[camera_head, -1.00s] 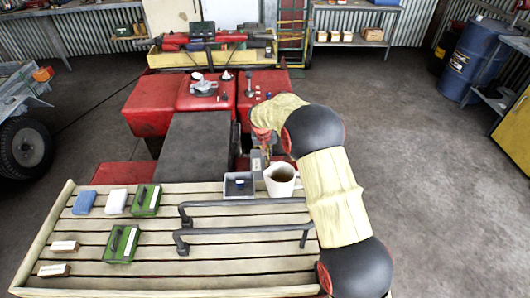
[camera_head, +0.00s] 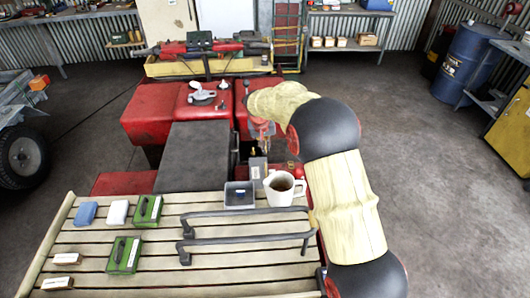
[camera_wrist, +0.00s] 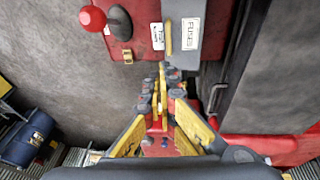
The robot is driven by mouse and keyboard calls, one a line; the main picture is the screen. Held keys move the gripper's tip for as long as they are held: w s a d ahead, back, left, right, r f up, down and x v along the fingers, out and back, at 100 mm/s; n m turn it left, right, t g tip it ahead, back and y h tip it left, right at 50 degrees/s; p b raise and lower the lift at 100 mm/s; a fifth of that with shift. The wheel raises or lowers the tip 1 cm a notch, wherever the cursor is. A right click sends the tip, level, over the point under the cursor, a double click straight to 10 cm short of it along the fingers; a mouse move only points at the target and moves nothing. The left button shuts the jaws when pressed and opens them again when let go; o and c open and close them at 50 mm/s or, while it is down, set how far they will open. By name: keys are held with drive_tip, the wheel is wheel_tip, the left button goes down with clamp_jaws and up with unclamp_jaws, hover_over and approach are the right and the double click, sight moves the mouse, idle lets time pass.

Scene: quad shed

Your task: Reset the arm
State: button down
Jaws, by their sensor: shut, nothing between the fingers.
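My arm reaches from the lower right over the slatted wooden rack in the head view. My gripper (camera_head: 262,145) points down past the far edge of the rack, beside the red quad, and is partly hidden by the arm. In the wrist view my gripper (camera_wrist: 162,72) shows yellow and grey fingers closed together with nothing between them.
The slatted rack (camera_head: 160,262) carries a white jug (camera_head: 281,190), a grey tray (camera_head: 231,194), dark rails, green boxes (camera_head: 125,255) and small blocks. The red quad body (camera_head: 150,115) and dark seat (camera_head: 195,155) lie beyond. Open floor (camera_head: 450,200) is at the right.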

drive_tip(key=shift+v, duration=1.45)
drive_tip(key=s+d+r+t+b, duration=0.1)
drive_tip(key=s+d+r, duration=0.4)
drive_tip(key=s+r, duration=0.45)
drive_tip(key=s+d+r, duration=0.4)
drive_tip(key=s+r, duration=0.5)
drive_tip(key=s, duration=0.2)
drive_tip(key=s+d+f, duration=0.1)
drive_tip(key=s+d, duration=0.1)
drive_tip(key=s, duration=1.1)
drive_tip(key=s+d+f+t+y+b, duration=0.1)
drive_tip(key=s+d, duration=0.1)
drive_tip(key=s, duration=1.1)
drive_tip(key=shift+s, duration=0.15)
